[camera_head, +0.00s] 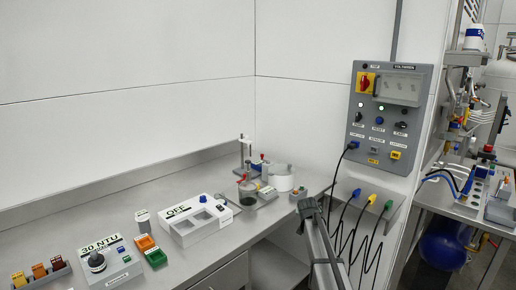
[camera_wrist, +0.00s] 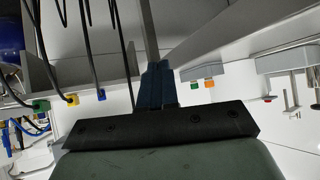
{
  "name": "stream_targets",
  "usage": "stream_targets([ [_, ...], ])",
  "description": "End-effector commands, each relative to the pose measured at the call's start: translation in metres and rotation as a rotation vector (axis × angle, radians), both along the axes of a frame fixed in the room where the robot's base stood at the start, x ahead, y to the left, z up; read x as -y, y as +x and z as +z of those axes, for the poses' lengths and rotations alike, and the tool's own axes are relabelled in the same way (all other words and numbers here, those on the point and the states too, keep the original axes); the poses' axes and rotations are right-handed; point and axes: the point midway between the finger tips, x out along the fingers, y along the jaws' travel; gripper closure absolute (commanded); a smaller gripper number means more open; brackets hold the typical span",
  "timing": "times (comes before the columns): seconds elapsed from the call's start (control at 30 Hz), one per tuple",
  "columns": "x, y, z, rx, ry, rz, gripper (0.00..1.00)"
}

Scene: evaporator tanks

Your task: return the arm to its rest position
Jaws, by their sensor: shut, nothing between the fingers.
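My gripper (camera_wrist: 158,66) shows in the wrist view with its two dark fingers pressed together and nothing between them. In the wrist view the fingers point up the picture, apart from the cables and plugs to their left. In the head view a grey part of my arm (camera_head: 322,245) rises from the bottom edge, in front of the counter's right end. I cannot make out the fingers in the head view.
A control panel (camera_head: 389,115) hangs on the wall. Below it, black cables run to a blue plug (camera_head: 356,193), a yellow plug (camera_head: 372,198) and a green plug (camera_head: 388,204) on a ledge. The counter (camera_head: 75,235) holds a white device (camera_head: 195,222), a grey box (camera_head: 108,262) and small blocks.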

Motion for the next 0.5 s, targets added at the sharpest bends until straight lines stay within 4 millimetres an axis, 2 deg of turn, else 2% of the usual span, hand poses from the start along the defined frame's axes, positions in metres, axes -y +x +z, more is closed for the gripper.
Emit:
stream_targets([
  [0.03, 0.025, -0.004, -0.009, -0.022, 0.034, -0.037, 1.00],
  [0.1, 0.052, -0.012, -0.024, -0.055, 0.082, -0.081, 1.00],
  [0.17, 0.072, -0.021, -0.041, -0.089, 0.123, -0.114, 1.00],
  [0.23, 0.090, -0.037, -0.067, -0.137, 0.164, -0.145, 1.00],
  [0.33, 0.098, -0.062, -0.106, -0.209, 0.199, -0.162, 1.00],
  [0.5, 0.090, -0.107, -0.169, -0.328, 0.216, -0.154, 1.00],
])
